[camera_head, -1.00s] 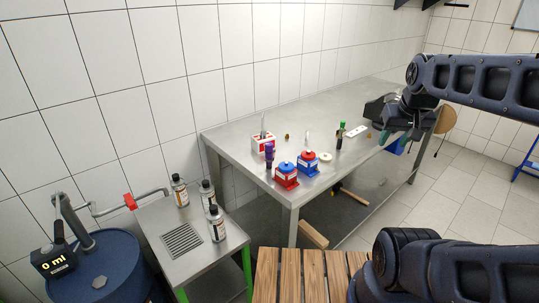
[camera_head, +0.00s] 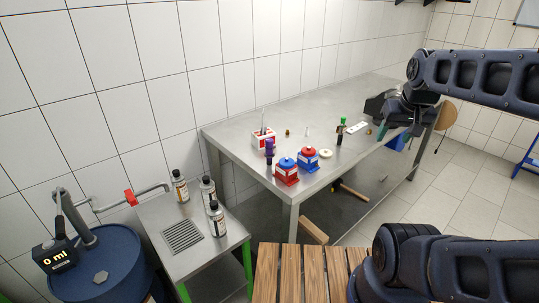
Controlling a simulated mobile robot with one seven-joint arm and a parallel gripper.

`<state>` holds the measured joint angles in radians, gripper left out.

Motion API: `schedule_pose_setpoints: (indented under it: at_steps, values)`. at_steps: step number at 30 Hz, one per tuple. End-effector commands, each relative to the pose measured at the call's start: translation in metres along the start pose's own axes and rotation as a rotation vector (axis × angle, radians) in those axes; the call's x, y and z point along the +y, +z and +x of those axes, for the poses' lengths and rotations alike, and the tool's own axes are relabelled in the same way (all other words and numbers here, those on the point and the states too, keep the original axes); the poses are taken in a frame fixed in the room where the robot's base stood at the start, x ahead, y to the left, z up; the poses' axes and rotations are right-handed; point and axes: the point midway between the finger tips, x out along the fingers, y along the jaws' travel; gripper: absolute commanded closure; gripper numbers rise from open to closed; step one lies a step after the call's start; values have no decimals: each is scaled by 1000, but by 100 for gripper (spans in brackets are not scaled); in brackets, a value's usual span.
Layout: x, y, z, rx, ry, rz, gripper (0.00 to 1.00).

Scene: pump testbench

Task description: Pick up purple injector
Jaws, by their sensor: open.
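The purple injector (camera_head: 269,147) stands upright near the left front corner of the steel table (camera_head: 233,140), with a dark lower part. My gripper (camera_head: 400,130) is over the right part of the table, well to the right of the injector. It is open and apart from the injector, and its fingers are small in the view.
A blue pump with a red top (camera_head: 308,158), a pale ring (camera_head: 326,153), a green-topped injector (camera_head: 341,130) and a white plate (camera_head: 357,128) lie between. Several bottles (camera_head: 216,217) stand on a side table at left. A blue barrel (camera_head: 100,265) is at lower left.

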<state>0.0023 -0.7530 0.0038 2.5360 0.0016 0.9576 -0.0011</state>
Motion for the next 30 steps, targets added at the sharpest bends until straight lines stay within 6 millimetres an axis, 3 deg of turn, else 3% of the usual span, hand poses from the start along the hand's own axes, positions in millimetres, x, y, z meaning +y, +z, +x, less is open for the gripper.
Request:
schedule_pose_setpoints:
  at_steps: [5, 14, 23, 30]
  values:
    - [-9, -20, 5, -4, -4, -20, 44]
    - [-54, -89, 34, -9, -19, -89, 44]
    - [-126, -147, 76, -9, -46, -164, 44]
    - [-198, -178, 117, -9, -75, -228, 44]
